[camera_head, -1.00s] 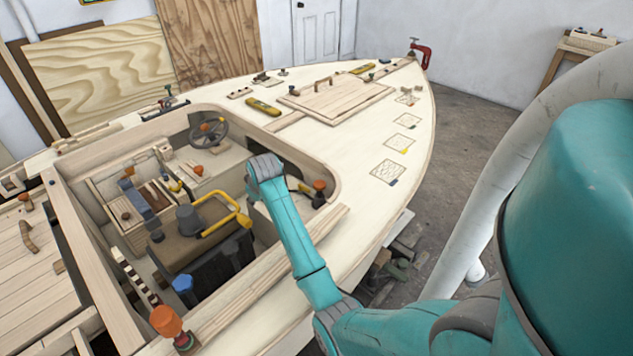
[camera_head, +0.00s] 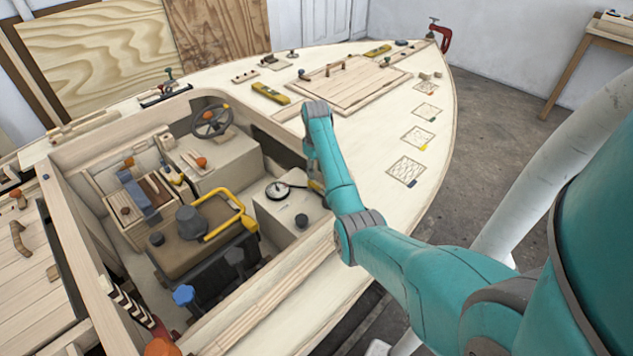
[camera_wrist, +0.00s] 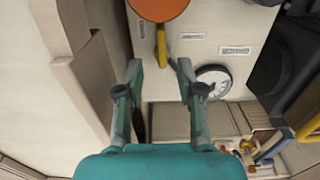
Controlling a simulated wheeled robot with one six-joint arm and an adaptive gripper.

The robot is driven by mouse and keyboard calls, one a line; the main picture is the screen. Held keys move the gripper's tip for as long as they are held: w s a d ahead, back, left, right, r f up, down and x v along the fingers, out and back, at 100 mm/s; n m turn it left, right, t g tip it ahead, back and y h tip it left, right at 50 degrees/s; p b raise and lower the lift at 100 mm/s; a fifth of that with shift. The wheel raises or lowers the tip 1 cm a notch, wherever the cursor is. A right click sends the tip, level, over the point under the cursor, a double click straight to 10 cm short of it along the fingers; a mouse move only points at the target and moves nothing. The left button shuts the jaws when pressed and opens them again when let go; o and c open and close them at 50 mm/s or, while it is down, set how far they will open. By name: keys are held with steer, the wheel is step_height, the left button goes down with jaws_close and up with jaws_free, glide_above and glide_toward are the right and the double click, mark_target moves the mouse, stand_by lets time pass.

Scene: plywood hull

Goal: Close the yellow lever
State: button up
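The yellow lever (camera_wrist: 161,45) shows in the wrist view as a short bar under a round orange knob (camera_wrist: 158,8), on a pale panel. My gripper (camera_wrist: 158,72) is open, and its two fingertips are apart on either side of the lever's line, with the lever's end just beyond them. Nothing is between the fingers. In the head view a small yellow piece, apparently the lever (camera_head: 316,186), shows beside my arm. My arm covers the orange knob and my fingers there.
A round white gauge (camera_wrist: 212,82) sits right of the lever; it also shows in the head view (camera_head: 278,191). A bent yellow handle (camera_head: 232,215) stands on the brown box to the left. The cockpit's wooden wall (camera_wrist: 75,75) rises close left of my fingers.

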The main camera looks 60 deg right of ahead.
mark_target(315, 185)
steer(key=shift+a+f, duration=0.1)
steer(key=shift+f, duration=3.05)
jaws_close()
